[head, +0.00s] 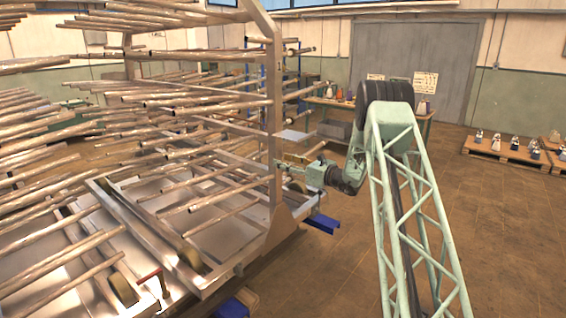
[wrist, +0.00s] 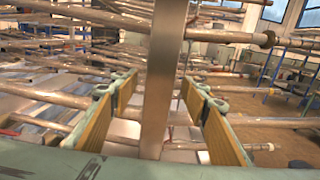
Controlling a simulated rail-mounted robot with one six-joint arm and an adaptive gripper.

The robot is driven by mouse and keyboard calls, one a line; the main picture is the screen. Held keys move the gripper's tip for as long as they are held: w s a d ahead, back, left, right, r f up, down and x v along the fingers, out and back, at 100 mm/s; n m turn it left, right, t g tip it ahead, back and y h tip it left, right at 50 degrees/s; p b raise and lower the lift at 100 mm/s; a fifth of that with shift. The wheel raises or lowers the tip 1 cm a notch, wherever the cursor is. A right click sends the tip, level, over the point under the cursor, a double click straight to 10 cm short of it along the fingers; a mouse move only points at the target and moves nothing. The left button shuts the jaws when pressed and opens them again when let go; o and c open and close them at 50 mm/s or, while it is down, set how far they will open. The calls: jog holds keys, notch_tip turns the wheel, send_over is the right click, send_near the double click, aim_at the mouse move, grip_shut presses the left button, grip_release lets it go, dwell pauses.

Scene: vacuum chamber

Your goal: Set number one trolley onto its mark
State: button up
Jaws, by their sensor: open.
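The number one trolley (head: 275,110) is a tall metal rack at the left of the head view, loaded with many long tubes. A small "1" shows high on its near upright post. My gripper (head: 281,166) is at the lower part of that post, on its right side. In the wrist view, my gripper (wrist: 152,85) is open, with its two tan-padded fingers apart. The upright post (wrist: 162,70) stands between them in the picture, with a gap on each side. I cannot tell how deep between the fingers it is. I cannot make out the mark on the floor.
Blue rails (head: 322,222) show beside the trolley's base. A workbench (head: 340,104) stands behind my arm. Pallets with small items (head: 507,151) lie at the far right. The brown tiled floor (head: 505,220) at right is clear. Tubes (wrist: 225,36) stick out around the gripper.

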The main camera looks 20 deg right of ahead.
jog(key=shift+w+a, duration=0.1)
jog(key=shift+w, duration=0.25)
jog(key=shift+c, duration=0.5)
jog(key=c, duration=1.1)
jog(key=shift+o, duration=0.4)
jog(key=shift+w+a+r, duration=0.2)
jog(key=shift+w+a, duration=0.05)
jog(key=shift+w, duration=0.15)
jog(key=x, duration=0.5)
jog(key=b+x, duration=0.1)
jog(key=x, duration=0.2)
jog(key=shift+a+f, duration=0.1)
jog(key=shift+f, duration=0.2)
jog(key=shift+c, duration=0.2)
jog(key=shift+r, duration=0.2)
